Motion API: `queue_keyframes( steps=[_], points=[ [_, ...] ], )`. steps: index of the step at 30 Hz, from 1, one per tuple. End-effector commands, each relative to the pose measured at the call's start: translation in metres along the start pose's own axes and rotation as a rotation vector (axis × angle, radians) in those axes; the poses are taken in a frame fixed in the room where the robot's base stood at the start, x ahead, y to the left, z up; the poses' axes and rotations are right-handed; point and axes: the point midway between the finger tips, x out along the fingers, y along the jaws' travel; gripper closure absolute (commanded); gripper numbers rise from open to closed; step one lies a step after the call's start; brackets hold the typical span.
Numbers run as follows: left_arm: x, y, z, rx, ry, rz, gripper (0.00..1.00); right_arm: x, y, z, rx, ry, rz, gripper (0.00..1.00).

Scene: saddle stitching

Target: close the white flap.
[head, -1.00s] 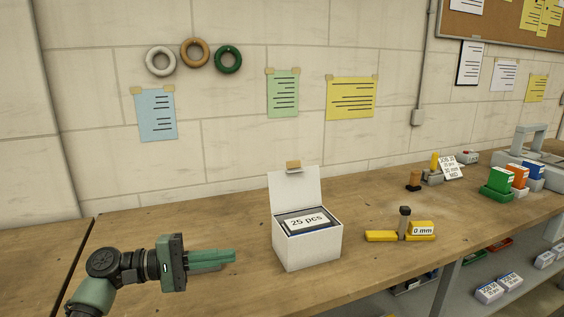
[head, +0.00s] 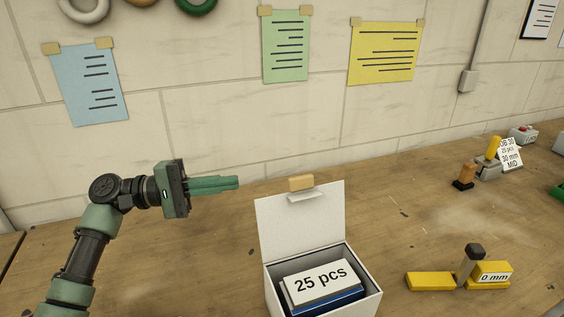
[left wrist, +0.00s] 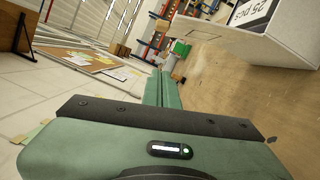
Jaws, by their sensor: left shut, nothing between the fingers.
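The white flap (head: 302,228) stands upright at the back of the white box (head: 364,302), with a tan tab (head: 301,183) at its top edge. The box is open, and a "25 pcs" label (head: 321,279) shows on the contents inside. My left gripper (head: 238,183) is shut and empty, to the left of the flap and about level with its top edge, apart from it. In the left wrist view its fingers (left wrist: 161,88) are together, and the box (left wrist: 270,38) is at the upper right. My right gripper is not in view.
A yellow tool with a dark-topped post (head: 468,265) and a "0 mm" label lies to the right of the box. A stamp-like brown piece (head: 464,176) and a labelled stand (head: 489,165) are farther back. The wooden bench (head: 190,265) left of the box is bare.

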Motion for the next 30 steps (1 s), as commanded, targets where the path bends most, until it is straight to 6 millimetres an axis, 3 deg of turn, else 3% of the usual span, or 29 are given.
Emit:
queue_keyframes(
  steps=[8, 21, 25, 30],
  points=[
    [0.017, 0.002, 0.001, 0.0, -0.002, -0.001, 1.0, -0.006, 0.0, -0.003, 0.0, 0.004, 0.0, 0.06],
    [0.104, 0.003, 0.004, -0.001, -0.002, 0.0, 1.0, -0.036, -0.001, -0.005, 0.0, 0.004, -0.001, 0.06],
    [0.107, 0.002, 0.025, 0.0, -0.001, -0.001, 1.0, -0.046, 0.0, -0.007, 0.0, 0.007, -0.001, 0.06],
    [0.109, 0.001, 0.037, 0.0, 0.001, -0.001, 1.0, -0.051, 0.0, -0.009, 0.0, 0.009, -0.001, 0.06]
  ],
)
